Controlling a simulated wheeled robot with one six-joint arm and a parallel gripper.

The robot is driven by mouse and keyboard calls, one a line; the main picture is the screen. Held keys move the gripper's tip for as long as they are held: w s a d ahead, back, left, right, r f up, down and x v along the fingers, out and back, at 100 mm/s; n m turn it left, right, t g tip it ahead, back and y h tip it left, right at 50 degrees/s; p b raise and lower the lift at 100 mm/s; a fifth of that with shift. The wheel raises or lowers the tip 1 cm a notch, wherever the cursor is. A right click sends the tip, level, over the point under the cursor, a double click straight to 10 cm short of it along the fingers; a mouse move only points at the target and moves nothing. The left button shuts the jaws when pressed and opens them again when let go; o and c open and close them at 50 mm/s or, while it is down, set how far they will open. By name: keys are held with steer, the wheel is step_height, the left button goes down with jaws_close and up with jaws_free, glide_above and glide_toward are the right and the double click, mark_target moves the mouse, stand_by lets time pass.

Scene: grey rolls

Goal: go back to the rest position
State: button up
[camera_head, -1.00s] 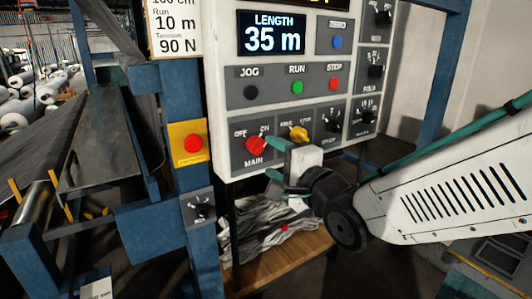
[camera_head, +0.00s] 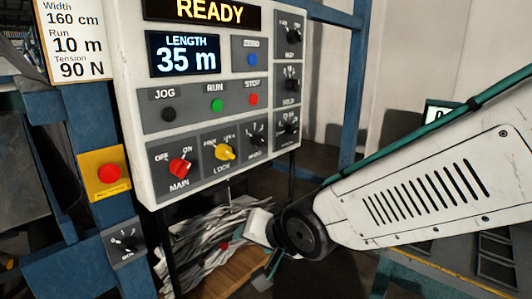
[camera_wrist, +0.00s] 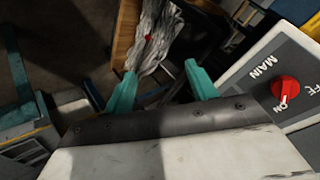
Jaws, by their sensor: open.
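My gripper (camera_wrist: 161,84) is open, with its two teal fingers apart and nothing between them in the wrist view. In the head view it hangs low, below the control panel (camera_head: 143,140) and apart from it; its fingers are mostly hidden there by my wrist. The red MAIN knob (camera_head: 180,168) is turned toward ON. The same red knob (camera_wrist: 285,88) shows right of my fingers in the wrist view. The yellow LOCK knob (camera_head: 225,153) sits beside it. The panel's displays (camera_head: 183,54) read READY and LENGTH 35 m.
Crumpled grey sheets (camera_head: 205,240) lie in a wooden-bottomed bin (camera_head: 240,272) below the panel, near my gripper. A red button on a yellow plate (camera_head: 105,172) is on the blue frame at left. A blue post (camera_head: 353,100) stands behind the panel at right.

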steer(key=s+d+r+g+h, duration=0.1)
steer(key=s+d+g+h, duration=0.1)
steer(key=s+d, duration=0.4)
steer(key=s+d+r+n+g+h, duration=0.1)
steer(key=s+d, duration=0.5)
steer(key=d, duration=0.7)
steer(key=s+d+r+g+h, duration=0.2)
steer(key=s+d+g, duration=0.1)
steer(key=s+d, duration=0.4)
steer(key=d, duration=0.3)
steer(key=shift+d+r+h, duration=0.15)
steer(key=shift+r+h, duration=0.2)
steer(key=shift+h, duration=0.05)
